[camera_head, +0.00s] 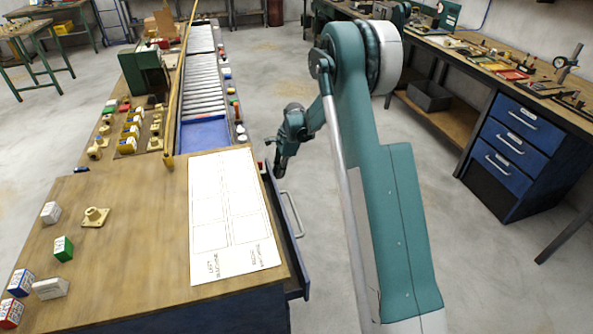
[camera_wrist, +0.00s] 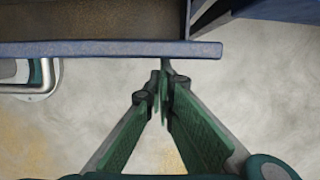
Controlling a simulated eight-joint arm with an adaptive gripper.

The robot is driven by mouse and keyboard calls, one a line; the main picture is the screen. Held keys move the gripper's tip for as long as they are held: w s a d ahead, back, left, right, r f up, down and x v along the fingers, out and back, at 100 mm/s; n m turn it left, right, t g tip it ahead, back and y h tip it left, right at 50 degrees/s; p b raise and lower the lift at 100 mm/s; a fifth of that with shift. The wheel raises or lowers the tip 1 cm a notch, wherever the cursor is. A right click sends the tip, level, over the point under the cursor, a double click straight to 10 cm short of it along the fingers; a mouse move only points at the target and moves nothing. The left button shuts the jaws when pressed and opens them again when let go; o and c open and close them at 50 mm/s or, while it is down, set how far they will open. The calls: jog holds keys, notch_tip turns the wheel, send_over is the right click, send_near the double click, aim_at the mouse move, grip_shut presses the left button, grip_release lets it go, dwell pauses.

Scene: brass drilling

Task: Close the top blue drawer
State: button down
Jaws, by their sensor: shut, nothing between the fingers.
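The blue drawer (camera_head: 281,215) juts out from the right side of the near wooden bench, partly open, with a pale bar handle (camera_head: 296,214) on its front. In the wrist view, the blue top edge of the drawer front (camera_wrist: 110,49) crosses the upper left, with the brown inside beyond it and the metal handle (camera_wrist: 40,88) at far left. My gripper (camera_head: 280,168) hangs near the drawer's far end. In the wrist view my gripper (camera_wrist: 163,78) is shut and empty, just outside the drawer front near its right end. I cannot tell whether it touches.
A white sheet (camera_head: 232,215) and several small boxes lie on the bench top (camera_head: 130,250). A roller conveyor (camera_head: 202,85) runs behind. A second bench at right has closed blue drawers (camera_head: 510,145). The grey floor (camera_head: 275,90) between the benches is clear.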

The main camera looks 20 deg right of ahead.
jog(key=a, duration=0.7)
jog(key=shift+a, duration=0.15)
jog(key=shift+a, duration=0.15)
jog(key=shift+d, duration=0.7)
jog(key=d+r+p, duration=0.2)
jog(key=d+r, duration=0.4)
jog(key=r, duration=0.3)
jog(key=shift+r, duration=0.35)
